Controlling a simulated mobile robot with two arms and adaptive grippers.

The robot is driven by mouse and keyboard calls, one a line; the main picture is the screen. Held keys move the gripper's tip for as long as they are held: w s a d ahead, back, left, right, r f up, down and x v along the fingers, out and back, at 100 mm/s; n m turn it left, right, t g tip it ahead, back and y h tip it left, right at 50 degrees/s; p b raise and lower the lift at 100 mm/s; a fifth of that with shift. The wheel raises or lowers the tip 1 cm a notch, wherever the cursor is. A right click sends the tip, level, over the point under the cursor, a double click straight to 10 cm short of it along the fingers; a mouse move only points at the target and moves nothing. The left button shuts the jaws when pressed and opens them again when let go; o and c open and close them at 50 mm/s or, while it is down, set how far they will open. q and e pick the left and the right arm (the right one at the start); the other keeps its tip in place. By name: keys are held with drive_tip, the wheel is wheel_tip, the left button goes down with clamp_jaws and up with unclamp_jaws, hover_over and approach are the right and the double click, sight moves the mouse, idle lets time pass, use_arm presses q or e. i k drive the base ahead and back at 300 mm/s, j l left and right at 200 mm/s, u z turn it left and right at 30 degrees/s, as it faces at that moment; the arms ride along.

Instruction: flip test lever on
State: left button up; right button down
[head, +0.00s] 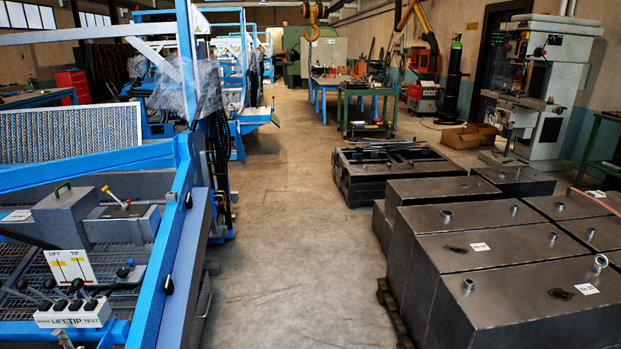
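A white valve block (72,314) sits on the blue machine frame at the lower left of the head view. Its front face carries the words LIFT, TIP and TEST, with TEST at the right end. Several short levers with black knobs (77,286) rise from it, close together. Which knob belongs to TEST is hard to tell, and so is whether it is on or off. A white plate marked LIFT and TIP (71,266) stands behind the levers. Neither of my grippers is in view.
A grey box (65,215) and a yellow-handled lever (115,197) stand behind the block. A blue sloping beam (172,240) rises right of it. Dark steel tanks (520,290) fill the right side. The concrete aisle (290,240) between is clear.

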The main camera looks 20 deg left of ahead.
sight(78, 283)
drive_tip(key=i+j+u, duration=0.1)
drive_tip(key=i+u, duration=0.15)
drive_tip(key=u, duration=0.2)
drive_tip(key=i+u, duration=0.2)
drive_tip(key=u, duration=0.25)
drive_tip(key=i+u, duration=0.25)
drive_tip(key=u, duration=0.2)
drive_tip(key=i+l+u, duration=0.2)
drive_tip(key=u, duration=0.3)
drive_tip(key=i+l+u, duration=0.2)
drive_tip(key=u, duration=0.25)
drive_tip(key=i+l+u, duration=0.3)
